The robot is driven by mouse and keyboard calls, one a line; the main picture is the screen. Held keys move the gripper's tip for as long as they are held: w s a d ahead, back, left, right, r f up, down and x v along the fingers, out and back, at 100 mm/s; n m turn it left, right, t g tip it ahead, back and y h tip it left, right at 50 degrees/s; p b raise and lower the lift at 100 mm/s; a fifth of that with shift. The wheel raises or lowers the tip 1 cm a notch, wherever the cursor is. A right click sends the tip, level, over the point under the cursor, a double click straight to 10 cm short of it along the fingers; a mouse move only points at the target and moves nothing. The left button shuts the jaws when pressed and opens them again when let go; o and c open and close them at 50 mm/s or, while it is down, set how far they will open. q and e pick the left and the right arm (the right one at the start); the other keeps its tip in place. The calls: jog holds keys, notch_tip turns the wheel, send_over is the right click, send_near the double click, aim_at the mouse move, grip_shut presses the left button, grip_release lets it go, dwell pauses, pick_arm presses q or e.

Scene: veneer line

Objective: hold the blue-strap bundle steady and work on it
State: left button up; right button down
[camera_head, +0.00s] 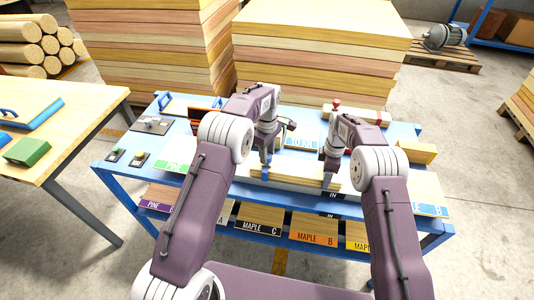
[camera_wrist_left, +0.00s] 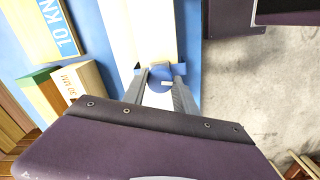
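A pale bundle of thin veneer strips (camera_head: 297,174) lies across the middle of the blue table.
The blue table (camera_head: 112,172) has a lower shelf with labelled maple and pine stacks (camera_head: 260,222). A 10 KN block (camera_head: 301,141), a red-knobbed tool (camera_head: 340,108) and a yellow block (camera_head: 416,152) lie around the bundle. Tall board stacks (camera_head: 320,50) stand behind.

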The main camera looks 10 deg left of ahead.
pick_arm(q)
jog(key=o, duration=0.4)
pick_arm(e)
jog(key=shift+f, duration=0.1)
jog(key=shift+c, duration=1.6)
grip_release()
pick_arm(q)
notch_tip(320, 180, up, 12)
pick_arm(e)
notch_tip(320, 180, up, 12)
